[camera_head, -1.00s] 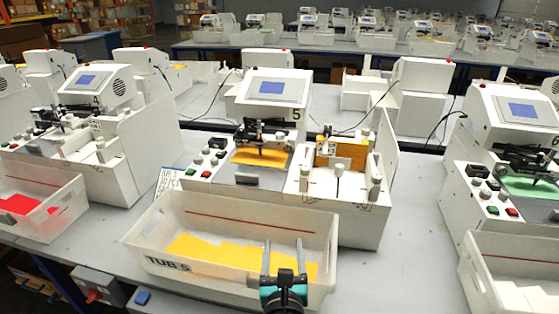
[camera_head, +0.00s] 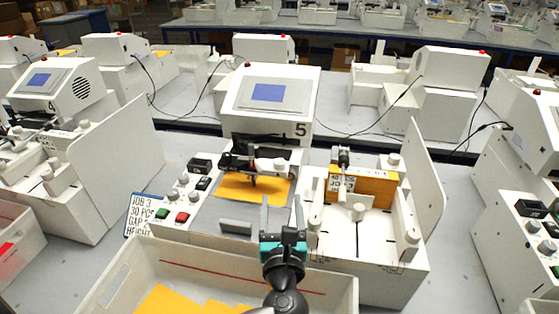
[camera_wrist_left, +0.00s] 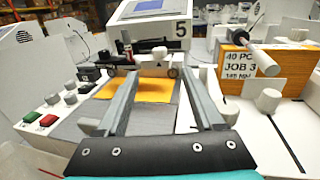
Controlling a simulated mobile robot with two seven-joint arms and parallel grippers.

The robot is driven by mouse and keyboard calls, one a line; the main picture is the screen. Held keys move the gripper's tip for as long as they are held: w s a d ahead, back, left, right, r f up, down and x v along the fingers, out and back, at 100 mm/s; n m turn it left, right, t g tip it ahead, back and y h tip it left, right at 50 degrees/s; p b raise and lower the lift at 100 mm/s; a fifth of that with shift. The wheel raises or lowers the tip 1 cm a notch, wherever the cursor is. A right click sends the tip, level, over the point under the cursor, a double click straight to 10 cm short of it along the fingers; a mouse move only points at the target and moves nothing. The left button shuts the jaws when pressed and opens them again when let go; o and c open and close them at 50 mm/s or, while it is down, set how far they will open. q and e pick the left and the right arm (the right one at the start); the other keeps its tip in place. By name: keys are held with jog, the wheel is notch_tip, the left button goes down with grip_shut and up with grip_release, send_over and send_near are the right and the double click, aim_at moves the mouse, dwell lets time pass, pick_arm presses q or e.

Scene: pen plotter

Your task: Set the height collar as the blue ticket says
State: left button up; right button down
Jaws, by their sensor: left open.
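The blue-bordered ticket (camera_head: 139,215) lies left of machine 5 (camera_head: 268,100); it reads "JOB 3, 30 PCS, GAP, HEIGHT", its values hidden or too small to read. My left gripper (camera_head: 282,198) is open and empty, over the front of machine 5. In the left wrist view its fingers (camera_wrist_left: 157,74) point at the yellow sheet (camera_wrist_left: 154,89). I cannot tell for sure which part is the height collar. A post with a dark fitting (camera_head: 343,157) stands by the orange stack (camera_head: 376,187), right of my gripper. My right gripper is not in view.
A white tub (camera_head: 215,268) with yellow sheets stands in front of the machine. Green and red buttons and grey knobs (camera_head: 182,196) are on its left panel. A tall white side plate (camera_head: 424,190) bounds the right. The stack's label (camera_wrist_left: 240,70) reads "40 PCS, JOB 3, 145 MM".

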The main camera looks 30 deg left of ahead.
aim_at(280, 166)
pick_arm(q)
jog(key=x, duration=1.3)
jog(key=shift+w+a+b, duration=0.15)
jog(key=shift+a+b, duration=0.05)
jog(key=shift+b, duration=0.15)
grip_shut()
